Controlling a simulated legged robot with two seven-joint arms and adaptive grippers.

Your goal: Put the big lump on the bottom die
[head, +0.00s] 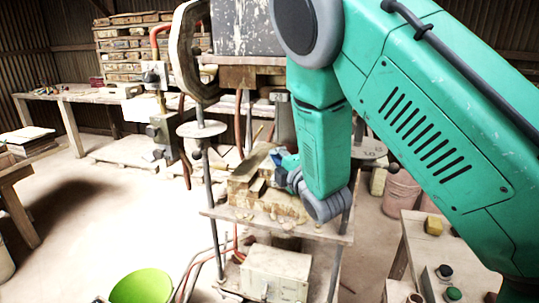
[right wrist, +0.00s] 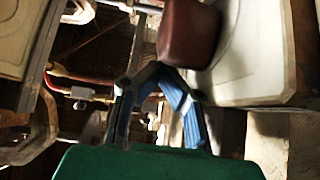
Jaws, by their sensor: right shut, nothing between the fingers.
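A reddish-brown lump (right wrist: 188,35) shows at the top of the right wrist view. It appears to rest on a pale slab (right wrist: 240,75) with a curved outline on its face, which looks like the bottom die. My right gripper (right wrist: 155,70) is shut and empty, its blue fingers just short of the lump, with a small gap in the picture. In the head view my right gripper (head: 284,160) is at the press, above its stepped, dirty base (head: 243,190). My arm hides part of the press there, and I cannot make out the lump. My left gripper is not in view.
The press's upright rods (head: 205,165) and hanging control box (head: 160,128) stand left of my gripper. A small table with push buttons (head: 433,226) is at the lower right. A green bowl (head: 143,287) is at the bottom left. The left floor is mostly clear.

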